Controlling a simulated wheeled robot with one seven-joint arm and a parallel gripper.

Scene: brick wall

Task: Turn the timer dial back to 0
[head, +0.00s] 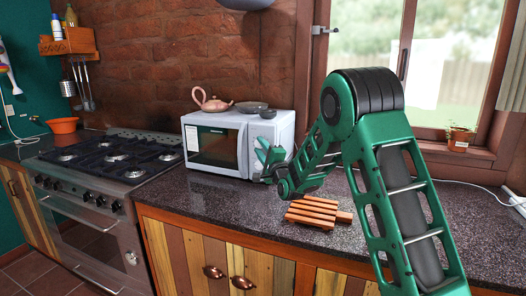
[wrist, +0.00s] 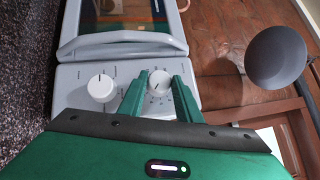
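The white microwave (head: 215,146) stands on the dark counter, its door shut. Its control panel (wrist: 128,72) fills the middle of the wrist view and carries two round white dials. One dial (wrist: 159,82) lies between the fingertips of my gripper (wrist: 161,80); the other dial (wrist: 101,87) is to the left, clear of the fingers. The dial labels are too small to read, so I cannot tell which is the timer. My gripper's fingers are apart, one on each side of the dial, with a small gap at the right finger. In the head view my gripper (head: 270,158) hides the panel.
A pink teapot (head: 211,101) and dark bowls (head: 252,107) sit on the microwave. A slatted wooden trivet (head: 315,212) lies on the counter below my arm. The gas stove (head: 115,155) is at the left. A grey round thing (wrist: 277,57) shows at the wrist view's right.

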